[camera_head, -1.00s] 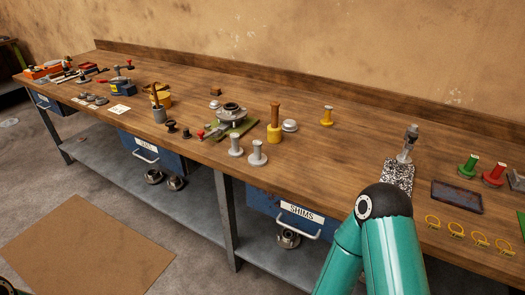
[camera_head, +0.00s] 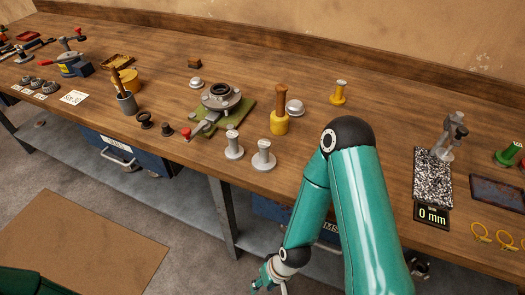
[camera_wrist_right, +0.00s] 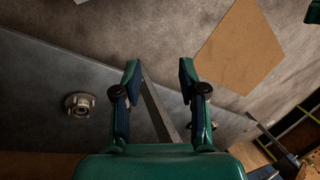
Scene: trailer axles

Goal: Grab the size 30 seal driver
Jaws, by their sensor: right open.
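Several driver-shaped tools stand on the bench in the head view. Two grey ones, the left grey driver (camera_head: 233,146) and the right grey driver (camera_head: 264,156), stand at the front edge. A yellow driver (camera_head: 340,93) stands further back, and a green driver (camera_head: 509,155) is at the right edge. No size marking is readable, so I cannot tell which is size 30. My right gripper (camera_head: 270,277) hangs low in front of the bench, below the grey drivers. In the right wrist view its fingers (camera_wrist_right: 158,82) are open and empty. My left gripper is not in view.
A wooden-handled yellow tool (camera_head: 280,112) and a grey hub on a green plate (camera_head: 220,98) are behind the grey drivers. A digital gauge (camera_head: 433,215) reading 0 mm stands right. A metal part (camera_wrist_right: 78,104) lies below in the wrist view.

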